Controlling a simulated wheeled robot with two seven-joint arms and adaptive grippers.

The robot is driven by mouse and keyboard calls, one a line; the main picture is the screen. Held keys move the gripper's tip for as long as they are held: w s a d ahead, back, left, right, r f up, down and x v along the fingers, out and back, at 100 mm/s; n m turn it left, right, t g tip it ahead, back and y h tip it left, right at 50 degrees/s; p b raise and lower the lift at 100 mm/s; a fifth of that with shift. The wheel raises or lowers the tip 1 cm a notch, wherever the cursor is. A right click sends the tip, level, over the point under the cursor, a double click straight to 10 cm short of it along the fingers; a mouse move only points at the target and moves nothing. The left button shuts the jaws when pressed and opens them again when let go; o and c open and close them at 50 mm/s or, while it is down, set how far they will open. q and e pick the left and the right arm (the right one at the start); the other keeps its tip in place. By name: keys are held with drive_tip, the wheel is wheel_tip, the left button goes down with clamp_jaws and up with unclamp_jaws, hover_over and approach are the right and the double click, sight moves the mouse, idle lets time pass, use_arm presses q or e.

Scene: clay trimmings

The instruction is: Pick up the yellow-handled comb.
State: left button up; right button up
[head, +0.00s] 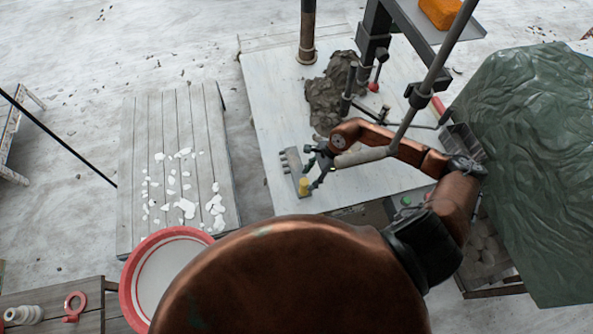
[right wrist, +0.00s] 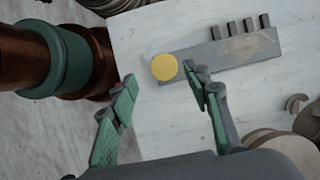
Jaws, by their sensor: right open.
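The comb (head: 294,170) is a grey bar with several short teeth and a yellow round handle (head: 304,186). It lies on the pale white board. My right gripper (head: 314,168) is open beside the comb, over the board. In the right wrist view the comb (right wrist: 235,52) shows with its yellow handle (right wrist: 164,67) between the spread fingertips of my right gripper (right wrist: 160,78), closer to the right finger. I cannot tell how high the fingers are above the board. My left gripper is not in view.
A dark clay lump (head: 328,95) and a post (head: 307,35) stand on the board (head: 265,95). A green sheet (head: 530,150) covers the right side. White scraps lie on a slatted platform (head: 205,120) at left. A red-rimmed basin (head: 132,275) stands in front.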

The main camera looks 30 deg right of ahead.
sight(305, 181)
drive_tip(key=x, duration=0.1)
drive_tip(key=p+x, duration=0.1)
drive_tip(key=x, duration=0.1)
drive_tip(key=shift+w+a, duration=0.2)
drive_tip(key=shift+w, duration=0.1)
drive_tip(key=shift+p+x, duration=0.45)
drive_tip(key=shift+x, duration=0.85)
drive_tip(key=shift+d+f, duration=0.1)
drive_tip(key=c, duration=0.8)
clamp_jaws()
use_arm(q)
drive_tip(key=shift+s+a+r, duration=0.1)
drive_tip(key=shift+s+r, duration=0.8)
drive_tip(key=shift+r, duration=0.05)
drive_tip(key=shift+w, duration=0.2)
